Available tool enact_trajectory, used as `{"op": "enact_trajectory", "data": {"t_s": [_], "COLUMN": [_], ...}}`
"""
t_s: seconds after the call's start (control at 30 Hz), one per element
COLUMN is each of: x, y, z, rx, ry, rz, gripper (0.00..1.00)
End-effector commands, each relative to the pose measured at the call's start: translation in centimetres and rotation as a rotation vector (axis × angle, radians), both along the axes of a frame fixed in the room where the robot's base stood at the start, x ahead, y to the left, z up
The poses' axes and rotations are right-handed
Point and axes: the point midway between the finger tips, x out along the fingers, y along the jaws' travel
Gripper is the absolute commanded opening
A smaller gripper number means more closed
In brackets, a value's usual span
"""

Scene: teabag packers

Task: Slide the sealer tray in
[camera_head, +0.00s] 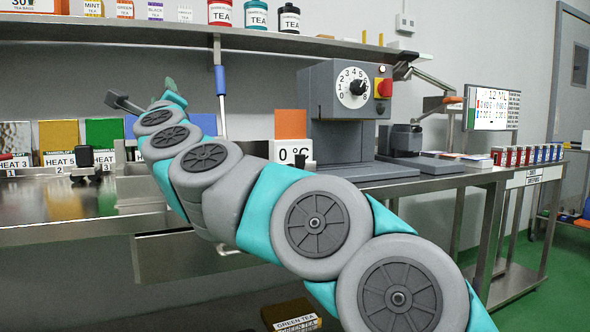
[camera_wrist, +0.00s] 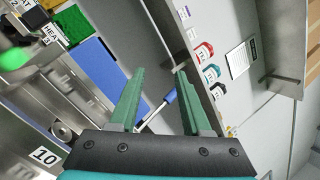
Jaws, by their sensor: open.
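In the head view, a grey machine with a white dial (camera_head: 353,87) and a red and yellow button stands on the steel bench. It looks like the sealer. A flat grey plate (camera_head: 376,171) extends from its base; I cannot tell whether this is the tray or how far out it is. My arm hides part of the area left of the machine. My gripper is raised over the bench, left of the machine. In the wrist view my gripper (camera_wrist: 160,72) is open, with two green fingers apart and nothing held. A blue-sleeved rod (camera_wrist: 170,96) shows beyond the fingers.
A shelf (camera_head: 150,30) with tea tins and boxes runs above the bench. The blue-sleeved rod (camera_head: 221,81) hangs below it. Packs (camera_head: 60,142) line the left bench.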

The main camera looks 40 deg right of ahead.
Motion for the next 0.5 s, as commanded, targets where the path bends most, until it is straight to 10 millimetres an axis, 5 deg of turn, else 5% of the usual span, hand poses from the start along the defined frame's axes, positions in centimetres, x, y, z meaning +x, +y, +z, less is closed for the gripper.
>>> {"op": "enact_trajectory", "data": {"t_s": [0.1, 0.23, 0.4, 0.5], "x": [0.4, -0.5, -2.9, -3.8], "y": [-8.4, -16.6, -23.2, -24.8], "z": [-1.7, -5.8, -12.0, -14.2], "rx": [0.317, 0.625, 0.893, 0.969], "ry": [-0.098, -0.196, -0.294, -0.326], "rz": [-0.161, -0.356, -0.574, -0.65], "gripper": [0.48, 0.48, 0.48, 0.48]}}
